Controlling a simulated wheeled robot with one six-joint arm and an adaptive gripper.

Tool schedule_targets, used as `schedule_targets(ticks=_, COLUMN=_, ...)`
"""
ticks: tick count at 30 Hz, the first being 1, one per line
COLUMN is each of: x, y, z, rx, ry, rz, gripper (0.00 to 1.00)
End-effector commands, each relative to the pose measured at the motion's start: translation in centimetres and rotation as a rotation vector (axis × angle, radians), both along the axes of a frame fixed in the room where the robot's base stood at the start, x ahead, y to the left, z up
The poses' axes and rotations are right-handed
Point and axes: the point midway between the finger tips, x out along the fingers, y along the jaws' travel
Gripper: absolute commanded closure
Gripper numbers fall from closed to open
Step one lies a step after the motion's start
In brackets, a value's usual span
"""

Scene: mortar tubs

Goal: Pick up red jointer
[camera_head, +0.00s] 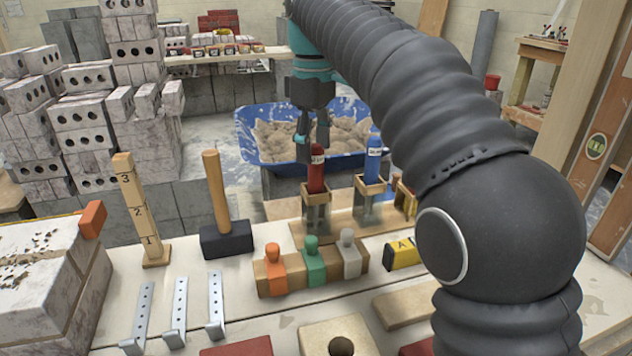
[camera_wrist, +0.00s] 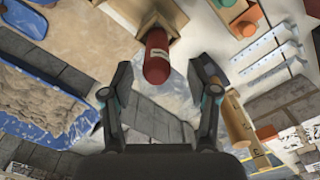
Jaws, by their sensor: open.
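The red jointer (camera_head: 316,168) stands upright in a holder (camera_head: 317,208) with clear-looking sides and a wooden top on the bench; its handle sticks out above the holder and bears a white label. In the wrist view the red jointer (camera_wrist: 157,58) lies just beyond my gripper (camera_wrist: 161,68), roughly between the fingertips, a little to the right finger's left. My gripper (camera_head: 313,138) is open and empty, just above the handle in the head view. I cannot tell the exact gap to the handle. The jointer's lower part is mostly hidden by the holder.
A blue jointer (camera_head: 373,165) stands in a similar holder close on the right. In front are a wooden block (camera_head: 262,279) with orange, green and grey pegs, and a mallet (camera_head: 227,239). A blue mortar tub (camera_head: 249,143) is behind. My arm covers the right side.

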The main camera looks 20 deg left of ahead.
Motion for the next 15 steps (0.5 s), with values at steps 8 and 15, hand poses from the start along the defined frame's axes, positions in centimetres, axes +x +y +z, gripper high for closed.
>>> schedule_targets(ticks=8, x=0.3, y=-0.3, z=-3.4, rx=-0.001, ry=0.002, rz=-0.003, gripper=0.40)
schedule_targets(ticks=15, x=0.3, y=-0.3, z=-5.2, rx=0.000, ry=0.000, rz=-0.003, gripper=0.40)
